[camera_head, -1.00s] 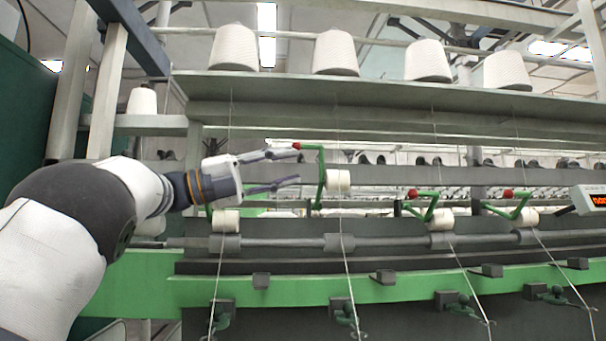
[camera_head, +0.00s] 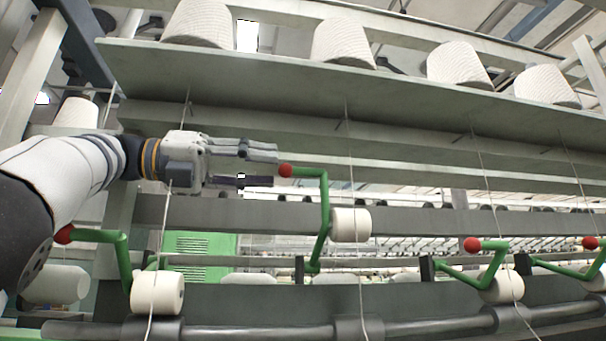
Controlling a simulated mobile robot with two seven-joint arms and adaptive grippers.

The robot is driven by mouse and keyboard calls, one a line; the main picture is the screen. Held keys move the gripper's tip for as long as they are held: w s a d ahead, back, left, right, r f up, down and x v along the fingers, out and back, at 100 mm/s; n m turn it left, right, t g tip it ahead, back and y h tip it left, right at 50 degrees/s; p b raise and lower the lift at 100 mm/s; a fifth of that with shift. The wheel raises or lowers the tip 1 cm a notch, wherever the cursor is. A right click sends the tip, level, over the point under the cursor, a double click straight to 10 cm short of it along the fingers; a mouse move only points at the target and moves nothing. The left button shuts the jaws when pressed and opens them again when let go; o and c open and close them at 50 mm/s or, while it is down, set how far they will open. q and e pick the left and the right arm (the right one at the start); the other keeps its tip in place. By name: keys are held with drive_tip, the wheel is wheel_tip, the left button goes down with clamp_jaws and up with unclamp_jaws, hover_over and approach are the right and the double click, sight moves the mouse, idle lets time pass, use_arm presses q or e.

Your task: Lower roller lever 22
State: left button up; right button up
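A green crank-shaped roller lever (camera_head: 325,205) stands raised near the middle, with a red knob (camera_head: 286,170) at its upper left end and a white roller (camera_head: 350,225) on its right side. No number shows on it, so I cannot tell whether it is 22. My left gripper (camera_head: 274,167) is open, its fingers pointing right. The knob is just right of the fingertips, level with the gap between them; whether it touches them I cannot tell. My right gripper is not in view.
Other green levers sit lower: one at left (camera_head: 122,262), partly behind my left arm, and two at right (camera_head: 488,270) (camera_head: 565,268). Thread cones (camera_head: 340,42) stand on the shelf (camera_head: 300,90) above. Thin threads run down past the rollers.

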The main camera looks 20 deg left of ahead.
sight(320, 173)
use_arm(q)
drive_tip(key=x, duration=0.7)
drive_tip(key=shift+w+d, duration=0.2)
drive_tip(key=shift+w, duration=0.1)
drive_tip(key=shift+f, duration=0.1)
clamp_jaws()
